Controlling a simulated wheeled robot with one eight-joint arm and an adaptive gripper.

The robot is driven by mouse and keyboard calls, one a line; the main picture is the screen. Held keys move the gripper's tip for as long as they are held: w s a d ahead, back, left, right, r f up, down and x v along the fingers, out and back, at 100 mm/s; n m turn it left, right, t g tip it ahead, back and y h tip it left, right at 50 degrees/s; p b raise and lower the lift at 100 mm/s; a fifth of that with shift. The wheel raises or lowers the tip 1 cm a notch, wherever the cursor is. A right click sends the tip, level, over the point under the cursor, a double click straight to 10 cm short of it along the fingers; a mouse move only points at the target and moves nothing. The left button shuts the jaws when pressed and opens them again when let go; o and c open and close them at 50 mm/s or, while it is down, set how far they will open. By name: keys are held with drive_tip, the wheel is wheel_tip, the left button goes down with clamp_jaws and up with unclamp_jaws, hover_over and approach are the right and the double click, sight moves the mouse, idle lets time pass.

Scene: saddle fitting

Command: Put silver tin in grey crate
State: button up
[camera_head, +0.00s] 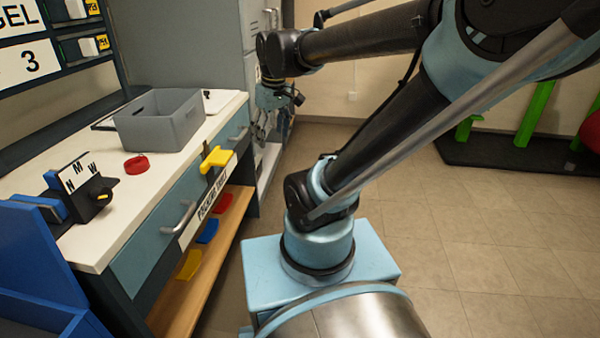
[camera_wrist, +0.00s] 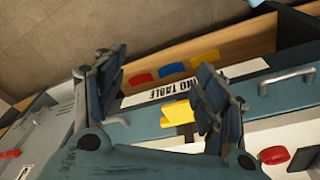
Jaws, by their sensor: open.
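The grey crate (camera_head: 158,136) stands on the far part of the white worktop, at the left in the head view. It is open at the top, and the part of its inside that shows looks empty. I cannot make out a silver tin in either view. My gripper (camera_head: 265,127) hangs to the right of the crate, beyond the table's edge, and is small in the head view. In the wrist view my gripper (camera_wrist: 160,62) has its two fingers wide apart, with nothing held between them. The crate cannot be told in the wrist view.
The white worktop (camera_head: 135,195) holds a red round object (camera_head: 136,165) and a black device (camera_head: 90,194) with lettered labels. A yellow piece (camera_head: 216,158) juts from the table's edge. A grey cabinet (camera_head: 180,45) stands behind.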

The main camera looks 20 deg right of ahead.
drive_tip(key=s+d+f+m, duration=0.5)
drive_tip(key=s+d+f, duration=0.1)
drive_tip(key=s+f, duration=0.2)
drive_tip(key=shift+s+d+f+m+t+h, duration=0.15)
drive_tip(key=shift+d+f+m+t+h, duration=0.2)
drive_tip(key=shift+f, duration=0.5)
